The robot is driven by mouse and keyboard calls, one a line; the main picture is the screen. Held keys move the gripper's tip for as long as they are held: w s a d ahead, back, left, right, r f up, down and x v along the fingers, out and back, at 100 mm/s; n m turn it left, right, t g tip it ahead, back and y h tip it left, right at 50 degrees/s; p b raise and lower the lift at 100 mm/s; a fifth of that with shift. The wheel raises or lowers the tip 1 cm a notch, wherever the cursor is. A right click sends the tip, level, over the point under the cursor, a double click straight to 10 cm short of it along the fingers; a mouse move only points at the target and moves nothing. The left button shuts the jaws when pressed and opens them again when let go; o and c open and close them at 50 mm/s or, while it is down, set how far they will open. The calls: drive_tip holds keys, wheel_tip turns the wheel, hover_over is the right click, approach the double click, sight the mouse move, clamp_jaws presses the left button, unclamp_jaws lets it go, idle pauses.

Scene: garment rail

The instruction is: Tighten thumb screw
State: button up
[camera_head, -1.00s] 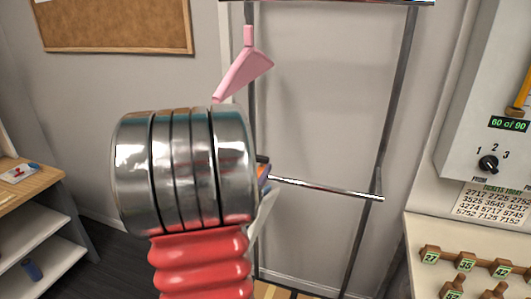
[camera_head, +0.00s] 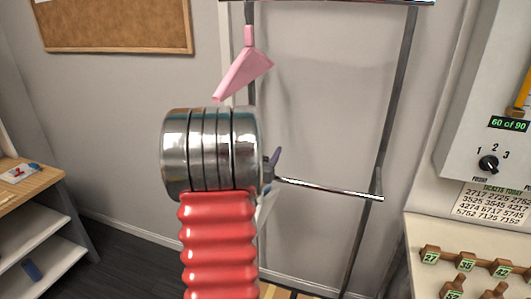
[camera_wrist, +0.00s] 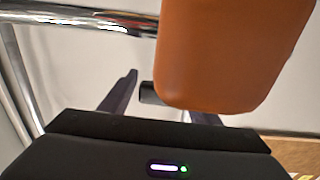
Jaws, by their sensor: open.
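In the wrist view my gripper (camera_wrist: 165,96) is open, with its two dark fingers apart. A large orange rounded piece (camera_wrist: 232,55) fills the upper right, close to the camera, and covers most of the right finger. A small dark cylindrical piece (camera_wrist: 151,93) shows at its lower left edge, between the fingers. I cannot tell whether either is the thumb screw, or whether the fingers touch them. In the head view my silver and red arm hides most of the gripper; one dark fingertip (camera_head: 274,160) shows beside the rail's lower crossbar (camera_head: 325,187).
The garment rail's dark right upright (camera_head: 393,100) stands against the wall. A pink piece (camera_head: 243,75) hangs on its left side, above my arm. A white control panel (camera_head: 490,110) and a counter with numbered tags (camera_head: 466,262) are at right. Shelves (camera_head: 35,225) stand at left.

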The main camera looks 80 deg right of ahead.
drive_tip(key=shift+c, duration=0.3)
drive_tip(key=c, duration=0.9)
drive_tip(key=shift+a, duration=0.15)
drive_tip(key=shift+c, duration=0.5)
